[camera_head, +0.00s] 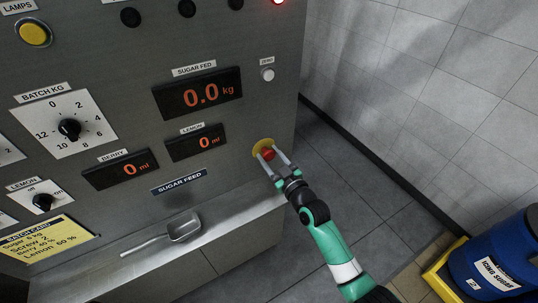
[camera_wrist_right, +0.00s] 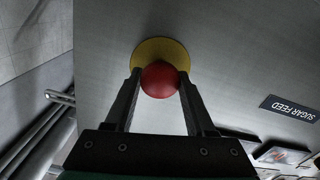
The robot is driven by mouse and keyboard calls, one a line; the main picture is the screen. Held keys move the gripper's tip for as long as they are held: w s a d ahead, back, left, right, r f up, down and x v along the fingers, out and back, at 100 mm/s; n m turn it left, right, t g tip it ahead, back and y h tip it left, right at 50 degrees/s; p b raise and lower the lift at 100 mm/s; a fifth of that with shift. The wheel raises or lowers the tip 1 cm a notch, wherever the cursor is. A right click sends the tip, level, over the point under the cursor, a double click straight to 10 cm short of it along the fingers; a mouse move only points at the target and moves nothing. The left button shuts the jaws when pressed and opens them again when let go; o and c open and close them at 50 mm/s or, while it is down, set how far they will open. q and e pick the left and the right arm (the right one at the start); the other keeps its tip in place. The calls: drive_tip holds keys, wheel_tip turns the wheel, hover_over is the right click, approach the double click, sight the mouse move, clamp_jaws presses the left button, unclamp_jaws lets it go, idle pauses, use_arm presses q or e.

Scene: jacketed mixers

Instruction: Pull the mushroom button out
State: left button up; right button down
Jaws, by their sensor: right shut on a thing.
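The red mushroom button (camera_head: 268,154) sits on a round yellow backing plate (camera_head: 262,146) near the right edge of the grey panel. My right gripper (camera_head: 269,157) reaches it from the lower right, its two fingers on either side of the red head. In the right wrist view the red button (camera_wrist_right: 160,80) lies between the fingertips (camera_wrist_right: 159,84), which are shut on it, with the yellow plate (camera_wrist_right: 150,52) behind. How far the button stands out from the panel is hard to tell. My left gripper is not in view.
A metal scoop (camera_head: 184,228) lies on the ledge below the panel. Dials, lamps and displays such as the sugar display (camera_head: 198,95) fill the panel. A blue icing sugar drum (camera_head: 500,262) stands at the lower right.

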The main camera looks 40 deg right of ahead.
drive_tip(key=shift+c, duration=1.1)
unclamp_jaws()
drive_tip(key=shift+s, duration=0.1)
drive_tip(key=p+v, duration=0.2)
drive_tip(key=v, duration=0.9)
drive_tip(key=shift+s, duration=0.3)
drive_tip(key=shift+a, duration=0.1)
